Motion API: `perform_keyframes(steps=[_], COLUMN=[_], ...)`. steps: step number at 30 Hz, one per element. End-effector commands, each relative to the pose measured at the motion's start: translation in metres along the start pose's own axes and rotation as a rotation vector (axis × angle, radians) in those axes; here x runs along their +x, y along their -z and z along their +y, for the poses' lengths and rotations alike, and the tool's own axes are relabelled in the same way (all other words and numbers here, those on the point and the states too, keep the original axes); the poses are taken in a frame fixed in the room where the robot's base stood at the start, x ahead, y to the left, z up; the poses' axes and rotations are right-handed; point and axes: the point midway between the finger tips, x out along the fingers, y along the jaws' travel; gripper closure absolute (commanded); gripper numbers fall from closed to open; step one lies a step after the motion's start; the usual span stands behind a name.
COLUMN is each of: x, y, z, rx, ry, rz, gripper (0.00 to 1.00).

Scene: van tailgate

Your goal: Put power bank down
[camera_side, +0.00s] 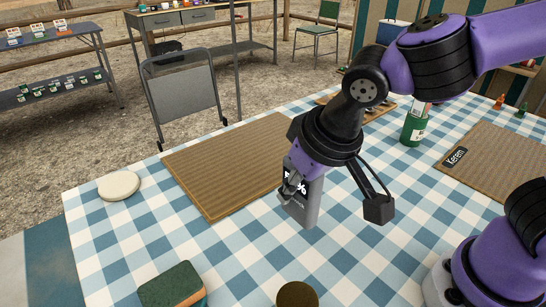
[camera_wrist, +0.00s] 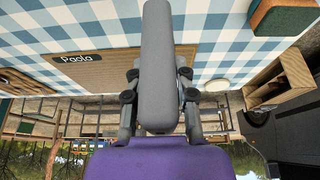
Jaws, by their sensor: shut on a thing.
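The power bank (camera_side: 309,208) is a grey slab with white print on a dark upper end. My gripper (camera_side: 291,187) is shut on its upper part and holds it roughly upright. In the side view it appears over the checked cloth, just right of the front right part of a brown ribbed mat (camera_side: 215,170). I cannot tell whether its lower end touches the cloth. In the wrist view the power bank (camera_wrist: 158,60) is seen along its narrow side, between the two fingers (camera_wrist: 159,100). A mat with a "Paola" label (camera_wrist: 83,58) lies behind it there.
A blue-and-white checked cloth (camera_side: 110,240) covers the table. A green can (camera_side: 413,130) stands behind my arm. A pale round disc (camera_side: 118,185) lies left, and a green-and-brown block (camera_side: 172,287) lies at the front.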

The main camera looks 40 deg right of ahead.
Motion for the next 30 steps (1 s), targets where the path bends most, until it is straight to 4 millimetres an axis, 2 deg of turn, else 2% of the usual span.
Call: perform_keyframes(steps=[5,12,17,30], x=[-0.005,0.021,0.039,0.102], y=[0.004,0.039,0.053,0.033], z=[-0.019,-0.062,-0.08,-0.085], rx=[0.0,-0.001,-0.003,-0.005], ry=[0.0,-0.003,-0.002,-0.004], rz=[0.0,0.0,0.001,0.0], gripper=[1.0,1.0,1.0,1.0])
